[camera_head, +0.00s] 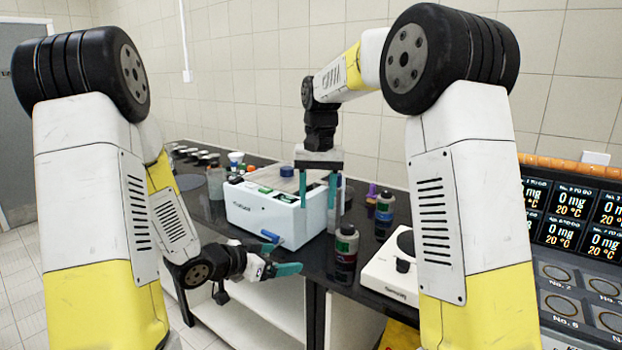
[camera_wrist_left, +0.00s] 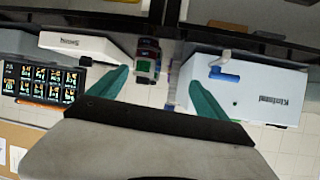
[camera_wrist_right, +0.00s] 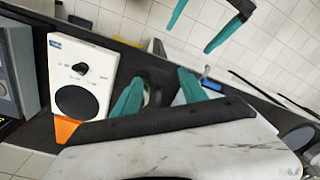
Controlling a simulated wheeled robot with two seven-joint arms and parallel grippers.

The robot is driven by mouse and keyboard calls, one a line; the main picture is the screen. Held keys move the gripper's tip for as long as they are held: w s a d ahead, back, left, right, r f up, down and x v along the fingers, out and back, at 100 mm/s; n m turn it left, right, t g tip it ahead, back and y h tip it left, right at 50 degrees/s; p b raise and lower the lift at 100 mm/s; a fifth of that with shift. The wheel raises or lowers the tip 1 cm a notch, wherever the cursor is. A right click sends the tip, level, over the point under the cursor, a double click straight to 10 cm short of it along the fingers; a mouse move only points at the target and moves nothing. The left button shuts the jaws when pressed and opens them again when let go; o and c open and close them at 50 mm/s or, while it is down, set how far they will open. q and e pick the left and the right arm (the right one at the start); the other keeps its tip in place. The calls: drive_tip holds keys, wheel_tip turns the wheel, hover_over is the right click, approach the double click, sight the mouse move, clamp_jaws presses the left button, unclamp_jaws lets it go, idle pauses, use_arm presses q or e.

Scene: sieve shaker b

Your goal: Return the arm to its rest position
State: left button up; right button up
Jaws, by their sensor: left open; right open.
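My right gripper (camera_head: 318,192) points down beside the right end of the white box-shaped machine (camera_head: 255,214), in front of a bottle. It is open, with nothing visible between its teal fingers. In the right wrist view its spread fingers (camera_wrist_right: 160,88) show at the picture's middle. My left gripper (camera_head: 280,258) is open and empty, low in front of the bench's front edge, below the machine. In the left wrist view its fingers (camera_wrist_left: 157,88) are spread, with the bottles and machine beyond them. The left gripper's teal fingers (camera_wrist_right: 205,22) also show at the top of the right wrist view.
A dark-capped bottle (camera_head: 346,255) stands near the black bench's front edge. Another bottle (camera_head: 384,215) stands behind it. A white device with a knob (camera_head: 390,272) sits to the right. A rack of displays (camera_head: 575,222) is at far right. Open floor lies at left.

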use_arm(q)
drive_tip(key=s+a+r+n+y, duration=0.3)
drive_tip(key=a+r+n+y, duration=0.3)
drive_tip(key=a+r, duration=0.45)
use_arm(e)
drive_tip(key=s+d+r+t+y, duration=0.25)
drive_tip(key=s+d+r, duration=0.25)
drive_tip(key=s+d, duration=0.55)
use_arm(q)
drive_tip(key=s+d+r+n+g, duration=0.1)
drive_tip(key=s+d+r, duration=0.1)
drive_tip(key=s, duration=0.7)
drive_tip(key=s+d+r+n+g, duration=0.1)
drive_tip(key=s+r, duration=0.3)
drive_tip(key=s, duration=0.5)
drive_tip(key=shift+s+d+g, duration=0.3)
drive_tip(key=shift+d+g, duration=0.4)
drive_tip(key=shift+d, duration=0.05)
use_arm(e)
drive_tip(key=s+d+f+t, duration=0.1)
drive_tip(key=s, duration=0.6)
drive_tip(key=s+d+f+t, duration=0.1)
drive_tip(key=s+f+t, duration=0.1)
drive_tip(key=s, duration=0.6)
drive_tip(key=shift+f+n+h, duration=0.2)
drive_tip(key=shift+n+h, duration=0.15)
drive_tip(key=shift+n, duration=0.05)
